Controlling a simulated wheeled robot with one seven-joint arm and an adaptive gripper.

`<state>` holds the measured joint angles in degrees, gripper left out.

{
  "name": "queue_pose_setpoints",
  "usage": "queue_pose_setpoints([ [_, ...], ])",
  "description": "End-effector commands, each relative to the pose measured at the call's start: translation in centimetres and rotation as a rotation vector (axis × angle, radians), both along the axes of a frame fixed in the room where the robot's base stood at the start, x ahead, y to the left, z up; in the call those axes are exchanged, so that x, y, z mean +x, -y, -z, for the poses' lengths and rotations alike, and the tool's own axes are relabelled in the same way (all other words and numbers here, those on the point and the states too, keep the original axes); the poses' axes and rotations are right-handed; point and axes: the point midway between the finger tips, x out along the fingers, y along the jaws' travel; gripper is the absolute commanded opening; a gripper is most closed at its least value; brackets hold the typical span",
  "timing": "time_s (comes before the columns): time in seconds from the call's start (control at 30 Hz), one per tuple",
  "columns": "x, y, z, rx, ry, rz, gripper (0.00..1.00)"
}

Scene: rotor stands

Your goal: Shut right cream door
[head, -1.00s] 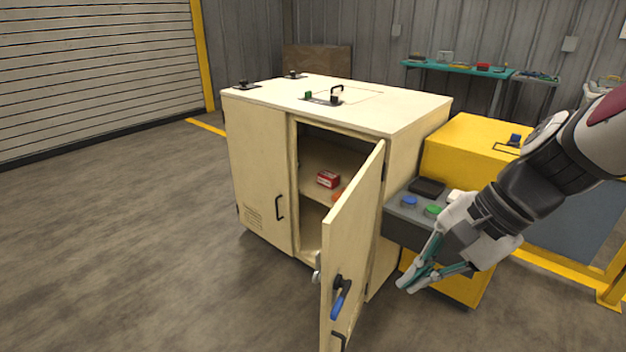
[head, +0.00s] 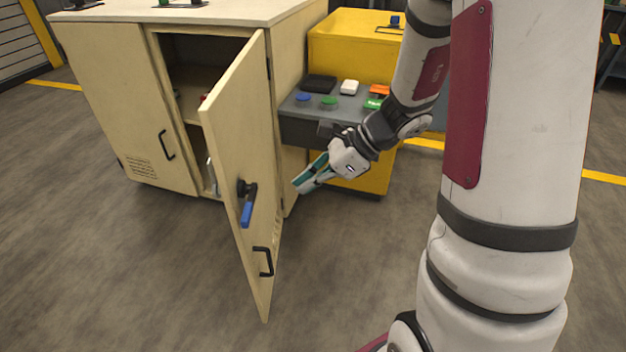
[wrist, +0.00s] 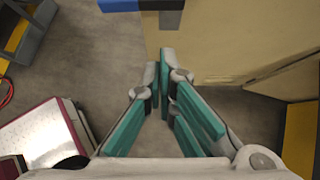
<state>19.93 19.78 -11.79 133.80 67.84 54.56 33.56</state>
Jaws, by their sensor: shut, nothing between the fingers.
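The right cream door (head: 240,160) stands wide open, swung out from the cream cabinet (head: 112,110). Its outer face carries a black lever with a blue grip (head: 247,212) and, lower down, a black pull handle (head: 264,262). My gripper (head: 300,187) is shut and empty, to the right of the door on its outer side and apart from it in the head view. In the wrist view my gripper's teal fingers (wrist: 165,80) are together, below a cream panel (wrist: 230,45) and the blue grip (wrist: 118,5) at the top edge.
A yellow cabinet (head: 345,45) stands behind my gripper, with a grey button shelf (head: 310,128) close above it. The cabinet's left door is shut. A red item (head: 203,99) shows partly inside the opening. Floor in front is clear.

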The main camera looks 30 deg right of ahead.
Motion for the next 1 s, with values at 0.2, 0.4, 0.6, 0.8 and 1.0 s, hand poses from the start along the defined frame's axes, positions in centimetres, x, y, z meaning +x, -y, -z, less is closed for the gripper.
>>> queue_pose_setpoints([
  [0.2, 1.5, -2.8, 3.5, 0.0, -0.002, -0.005, 0.0],
  [0.4, 2.9, -5.3, 3.7, -0.001, 0.002, -0.005, 0.0],
  [0.6, 3.7, -6.5, 3.6, -0.001, 0.001, -0.003, 0.0],
  [0.8, 3.8, -6.6, 3.6, 0.0, 0.001, -0.002, 0.0],
  [1.0, 3.8, -6.7, 3.6, -0.001, 0.001, -0.001, 0.0],
])
